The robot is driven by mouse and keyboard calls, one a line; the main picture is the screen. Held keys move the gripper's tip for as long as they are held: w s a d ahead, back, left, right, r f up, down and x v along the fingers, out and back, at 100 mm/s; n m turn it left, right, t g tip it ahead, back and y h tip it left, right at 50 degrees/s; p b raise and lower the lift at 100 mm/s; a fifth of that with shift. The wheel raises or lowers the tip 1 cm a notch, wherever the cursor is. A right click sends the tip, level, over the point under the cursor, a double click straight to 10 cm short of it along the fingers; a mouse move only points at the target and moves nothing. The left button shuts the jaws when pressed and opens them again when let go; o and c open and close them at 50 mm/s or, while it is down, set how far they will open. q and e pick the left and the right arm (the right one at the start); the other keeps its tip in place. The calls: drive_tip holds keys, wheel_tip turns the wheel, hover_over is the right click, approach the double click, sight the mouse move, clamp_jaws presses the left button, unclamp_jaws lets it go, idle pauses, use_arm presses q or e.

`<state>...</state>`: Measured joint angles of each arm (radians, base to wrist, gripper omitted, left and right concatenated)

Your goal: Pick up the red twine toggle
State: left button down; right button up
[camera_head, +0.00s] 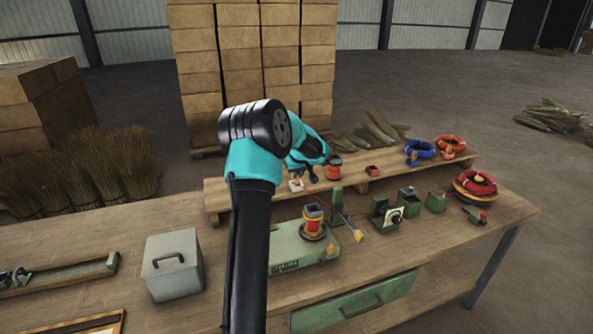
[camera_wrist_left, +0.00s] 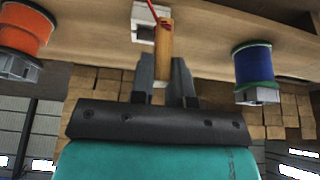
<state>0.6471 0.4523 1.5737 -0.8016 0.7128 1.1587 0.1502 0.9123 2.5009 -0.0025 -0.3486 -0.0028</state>
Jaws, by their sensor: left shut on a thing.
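The red twine toggle (camera_wrist_left: 164,42) is a short wooden peg with red twine at its top, seen in the left wrist view. My left gripper (camera_wrist_left: 164,78) is shut on the lower part of the peg, one finger on each side. A white holder (camera_wrist_left: 143,24) is right beside or behind the peg; I cannot tell whether they touch. My right gripper is not in view.
In the wrist view an orange spool (camera_wrist_left: 26,28) and a blue spool (camera_wrist_left: 253,64) flank the gripper. In the head view a red spool (camera_head: 334,172) stands close to it on the shelf (camera_head: 385,172). A green winder base (camera_head: 290,248) and grey box (camera_head: 174,268) are on the bench.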

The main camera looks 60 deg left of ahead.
use_arm(q)
drive_tip(key=s+d+r, duration=0.1)
drive_tip(key=s+d, duration=0.5)
drive_tip(key=d, duration=0.3)
drive_tip(key=shift+s+d, duration=0.15)
drive_tip(key=shift+d, duration=0.15)
drive_tip(key=shift+r, duration=0.15)
wheel_tip(320, 180, up, 7)
drive_tip(key=shift+f, duration=0.2)
idle(0.4)
drive_tip(key=w+d, duration=0.1)
drive_tip(key=d, duration=0.6)
drive_tip(key=shift+w, duration=0.35)
drive_tip(key=shift+f, duration=0.15)
